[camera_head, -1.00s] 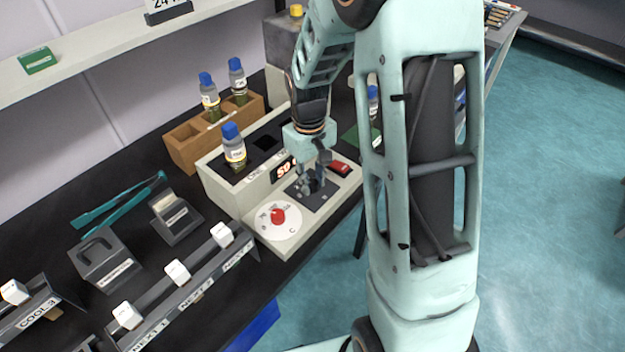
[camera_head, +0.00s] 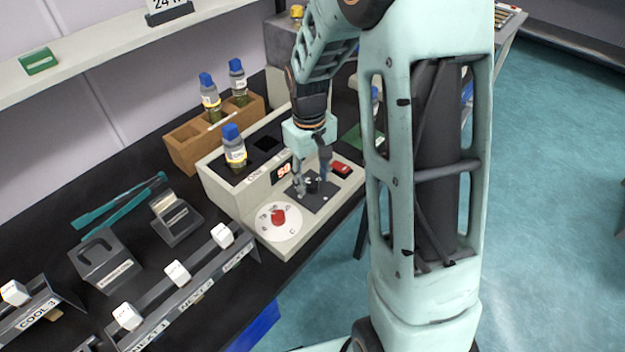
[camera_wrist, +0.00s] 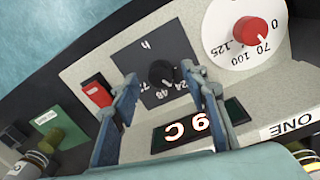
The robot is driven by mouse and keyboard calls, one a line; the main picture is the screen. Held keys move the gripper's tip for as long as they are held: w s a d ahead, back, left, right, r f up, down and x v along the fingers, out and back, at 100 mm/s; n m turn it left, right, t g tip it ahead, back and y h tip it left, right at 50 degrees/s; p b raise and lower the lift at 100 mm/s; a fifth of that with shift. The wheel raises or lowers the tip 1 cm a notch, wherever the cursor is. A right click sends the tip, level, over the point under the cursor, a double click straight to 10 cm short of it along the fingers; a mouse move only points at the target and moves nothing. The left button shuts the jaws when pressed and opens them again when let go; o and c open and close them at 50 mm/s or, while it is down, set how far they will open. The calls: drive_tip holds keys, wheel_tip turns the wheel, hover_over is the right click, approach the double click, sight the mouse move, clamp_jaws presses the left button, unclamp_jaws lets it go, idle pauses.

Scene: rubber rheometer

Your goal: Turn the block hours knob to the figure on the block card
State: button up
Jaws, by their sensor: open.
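The black block hours knob (camera_head: 312,186) sits on a dark square plate marked "h" on the front panel of the block unit. The wrist view also shows the knob (camera_wrist: 162,73), with figures 24, 48 and 72 beside it. I cannot tell which figure it points to. My gripper (camera_wrist: 171,88) is open, its fingers spread on either side of the knob, with visible gaps; it also shows in the head view (camera_head: 312,182). A white card (camera_head: 166,8) reading "24 h" stands on the shelf, cut by the top edge.
A red knob (camera_head: 278,217) on a white dial is left of the hours knob; a red switch (camera_head: 341,169) is to the right. A lit display (camera_head: 283,171) is behind. A blue-capped bottle (camera_head: 234,150) stands in the unit. A wooden rack (camera_head: 186,152) holds bottles.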

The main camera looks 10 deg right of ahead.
sight(311, 185)
wheel_tip(311, 185, up, 11)
drive_tip(key=shift+a+f, duration=0.15)
drive_tip(key=shift+a, duration=0.05)
idle(0.5)
